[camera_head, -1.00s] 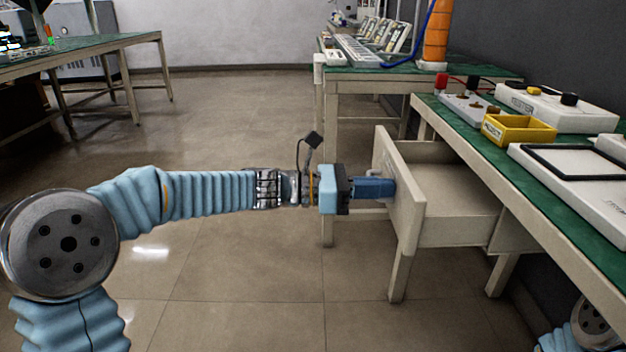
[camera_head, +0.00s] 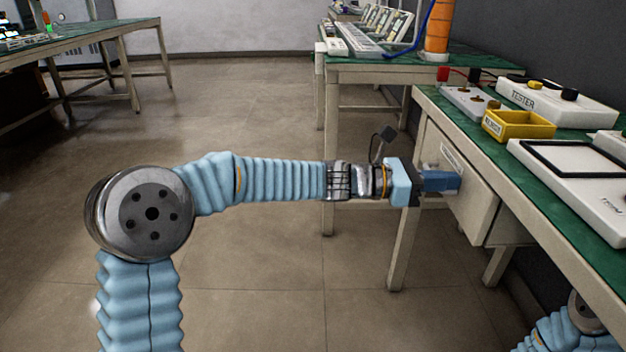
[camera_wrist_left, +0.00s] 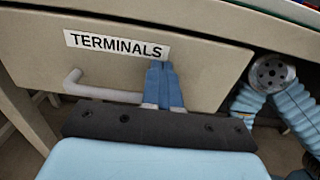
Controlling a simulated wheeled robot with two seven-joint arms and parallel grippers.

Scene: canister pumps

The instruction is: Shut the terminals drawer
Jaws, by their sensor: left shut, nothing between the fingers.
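The terminals drawer (camera_head: 478,207) is a beige drawer under the green-topped bench at the right. Its front sits close under the bench top, and its open inside no longer shows. In the left wrist view the drawer front (camera_wrist_left: 206,78) carries a TERMINALS label and a pale bar handle to the left. My left gripper (camera_head: 458,181) is shut and empty, its blue fingertips at the drawer front. In the left wrist view the fingers (camera_wrist_left: 160,72) point at the front just right of the handle, over the label's lower right end. They appear to touch it. My right gripper is not in view.
The bench top (camera_head: 572,200) holds a yellow bin (camera_head: 518,125), a tester box (camera_head: 556,101) and a black-framed white device (camera_head: 575,165). Part of my other arm shows below the bench at the lower right. Open floor lies to the left.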

